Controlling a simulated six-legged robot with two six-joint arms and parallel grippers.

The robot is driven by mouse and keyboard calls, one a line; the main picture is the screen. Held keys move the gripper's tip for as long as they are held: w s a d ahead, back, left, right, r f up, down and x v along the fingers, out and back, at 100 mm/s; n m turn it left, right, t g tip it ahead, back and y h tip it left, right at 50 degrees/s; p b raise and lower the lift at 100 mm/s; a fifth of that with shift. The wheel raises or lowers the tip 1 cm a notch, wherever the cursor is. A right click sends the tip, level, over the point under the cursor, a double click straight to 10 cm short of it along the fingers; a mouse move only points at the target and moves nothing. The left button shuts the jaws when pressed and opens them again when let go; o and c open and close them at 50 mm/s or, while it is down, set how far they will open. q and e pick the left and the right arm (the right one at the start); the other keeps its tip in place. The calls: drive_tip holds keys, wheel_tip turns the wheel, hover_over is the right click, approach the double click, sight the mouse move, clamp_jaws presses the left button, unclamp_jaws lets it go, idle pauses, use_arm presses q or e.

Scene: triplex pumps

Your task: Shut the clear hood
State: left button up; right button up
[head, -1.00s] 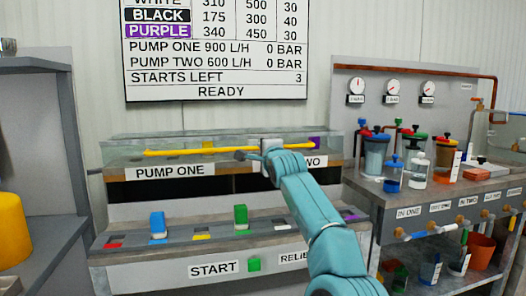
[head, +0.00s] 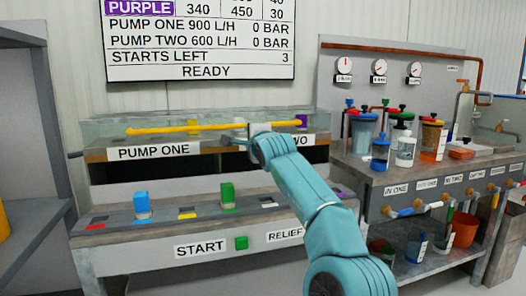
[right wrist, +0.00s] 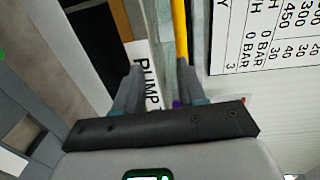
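The clear hood (head: 100,128) is a low see-through box on the pump bench, above the PUMP ONE label (head: 154,151). A yellow bar (head: 160,130) runs along its front; it also shows in the right wrist view (right wrist: 180,28). My right gripper (head: 240,135) is at the bar, right of its middle. In the right wrist view its two fingers (right wrist: 157,80) stand apart with nothing seen held; the bar lines up with the right-hand finger. I cannot tell whether they touch. My left gripper is out of view.
Below the hood is a sloped panel with a blue block (head: 142,206), a green block (head: 228,194) and a green START button (head: 241,243). At right, a bench (head: 400,180) carries several coloured containers. A grey shelf (head: 25,150) stands at left.

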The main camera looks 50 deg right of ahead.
use_arm(q)
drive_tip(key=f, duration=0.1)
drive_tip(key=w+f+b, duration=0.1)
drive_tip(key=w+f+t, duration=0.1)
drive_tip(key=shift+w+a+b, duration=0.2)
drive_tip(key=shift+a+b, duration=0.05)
drive_tip(key=shift+b, duration=0.05)
use_arm(e)
drive_tip(key=v, duration=1.3)
drive_tip(key=shift+s+r, duration=0.35)
drive_tip(key=shift+s, duration=0.05)
drive_tip(key=shift+a, duration=0.15)
